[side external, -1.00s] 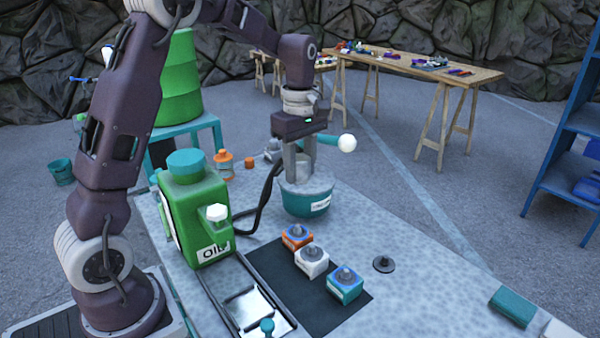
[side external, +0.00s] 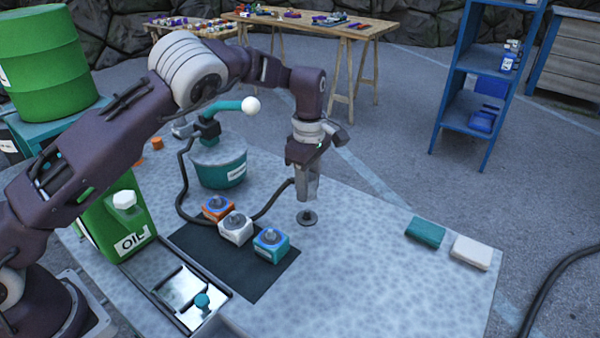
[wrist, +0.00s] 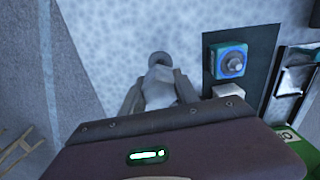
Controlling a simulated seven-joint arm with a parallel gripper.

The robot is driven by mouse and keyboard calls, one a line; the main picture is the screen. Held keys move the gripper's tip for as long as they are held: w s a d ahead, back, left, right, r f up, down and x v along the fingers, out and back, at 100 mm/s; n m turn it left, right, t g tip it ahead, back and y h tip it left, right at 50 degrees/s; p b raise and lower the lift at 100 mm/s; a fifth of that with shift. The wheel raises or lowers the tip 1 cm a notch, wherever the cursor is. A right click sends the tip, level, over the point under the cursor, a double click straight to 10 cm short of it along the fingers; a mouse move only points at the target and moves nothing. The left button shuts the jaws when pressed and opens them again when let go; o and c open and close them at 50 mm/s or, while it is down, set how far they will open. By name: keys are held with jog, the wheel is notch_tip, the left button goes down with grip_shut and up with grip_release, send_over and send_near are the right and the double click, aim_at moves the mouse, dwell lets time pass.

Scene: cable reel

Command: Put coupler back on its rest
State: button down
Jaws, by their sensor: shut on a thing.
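My gripper (side external: 306,196) is shut on the coupler and stands upright over the worktable, right of the cable reel. The coupler shows as a pale grey piece (wrist: 160,88) between my fingers in the wrist view; in the side view my fingers mostly hide it. The black cable (side external: 272,208) runs from the reel up to my gripper. A small dark round rest (side external: 306,218) lies on the table just below my fingertips; in the wrist view a grey round part (wrist: 161,59) shows beyond the held piece. I cannot tell whether coupler and rest touch.
The teal reel (side external: 222,172) with its crank and white knob (side external: 251,106) stands left. A green oil can (side external: 118,225) stands at left. Teal (side external: 426,231) and white (side external: 471,252) pads lie right.

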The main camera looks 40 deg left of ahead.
aim_at(307, 210)
jog(key=shift+f, duration=3.3)
jog(key=c, duration=0.8)
grip_release()
jog(key=shift+c, duration=0.2)
jog(key=shift+r, duration=0.1)
